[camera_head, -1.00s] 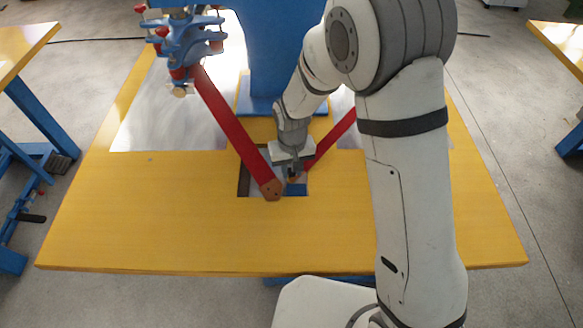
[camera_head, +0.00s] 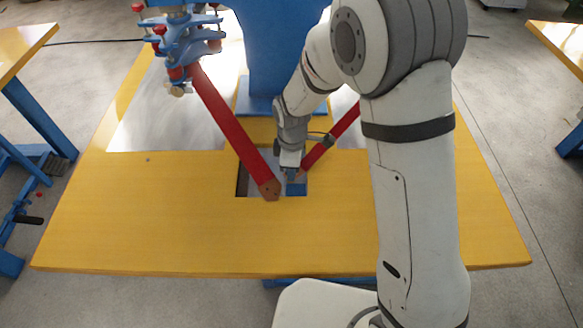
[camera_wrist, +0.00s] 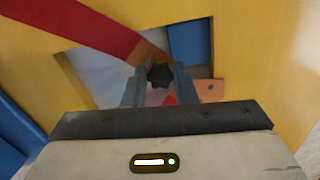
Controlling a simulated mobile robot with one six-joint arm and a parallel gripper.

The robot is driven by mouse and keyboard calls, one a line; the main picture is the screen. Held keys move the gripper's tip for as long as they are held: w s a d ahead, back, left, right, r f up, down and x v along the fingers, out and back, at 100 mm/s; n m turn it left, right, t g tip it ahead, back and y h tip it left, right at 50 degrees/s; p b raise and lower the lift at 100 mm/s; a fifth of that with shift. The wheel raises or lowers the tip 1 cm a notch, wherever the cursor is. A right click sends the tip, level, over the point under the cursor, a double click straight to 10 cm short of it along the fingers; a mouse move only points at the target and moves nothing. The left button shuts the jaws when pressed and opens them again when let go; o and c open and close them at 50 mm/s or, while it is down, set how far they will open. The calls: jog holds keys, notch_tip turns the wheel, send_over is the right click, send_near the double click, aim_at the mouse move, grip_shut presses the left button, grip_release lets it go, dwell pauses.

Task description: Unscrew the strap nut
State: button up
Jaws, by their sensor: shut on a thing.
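The strap nut (camera_wrist: 160,75) is a small dark knob with a lobed rim. In the wrist view it sits between the two fingertips of my gripper (camera_wrist: 159,79), which is shut on it. In the head view my gripper (camera_head: 290,174) points down into the opening of the yellow table and hides the nut. A long red strap (camera_head: 227,124) with a brown end (camera_head: 270,189) runs to the left of my gripper. A second red strap (camera_head: 333,138) comes in from the right, its near end hidden by my gripper.
The yellow table (camera_head: 150,230) has a rectangular opening with a blue block (camera_head: 297,189) in it. A blue column (camera_head: 285,60) stands behind. A blue clamp mechanism with red parts (camera_head: 185,42) hangs at upper left. The table's front left is clear.

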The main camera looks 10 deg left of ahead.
jog(key=n, duration=0.5)
jog(key=shift+w+n, duration=0.1)
jog(key=shift+n, duration=0.2)
jog(key=o, duration=0.9)
